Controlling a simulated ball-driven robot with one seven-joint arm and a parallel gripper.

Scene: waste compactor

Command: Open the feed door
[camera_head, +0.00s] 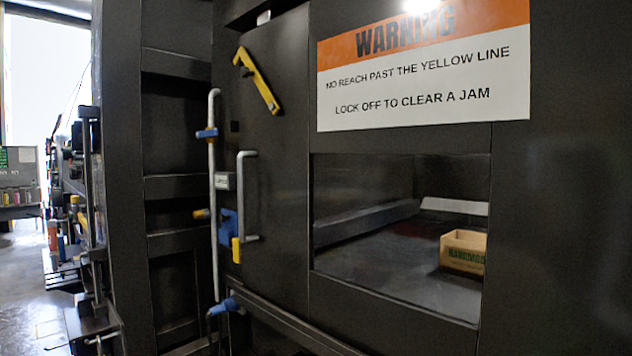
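The front of the dark compactor fills the middle and right. A dark door panel (275,180) appears flush with the front; I see no gap at its edges. It carries a grey bar handle (243,195) with a blue part and a yellow tab (236,250) near its lower end. A yellow lever (257,80) sits slanted at the top. A long grey upright rod (212,170) with blue fittings runs along the panel's left side. To the right is a rectangular opening or window (345,270). My gripper is not in view.
A white and orange warning sign (425,75) is above the opening. A small wooden box (463,252) lies inside it. A dark ribbed frame (172,180) stands left of the door. Cluttered equipment (85,210) stands further left, beside open floor (25,270).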

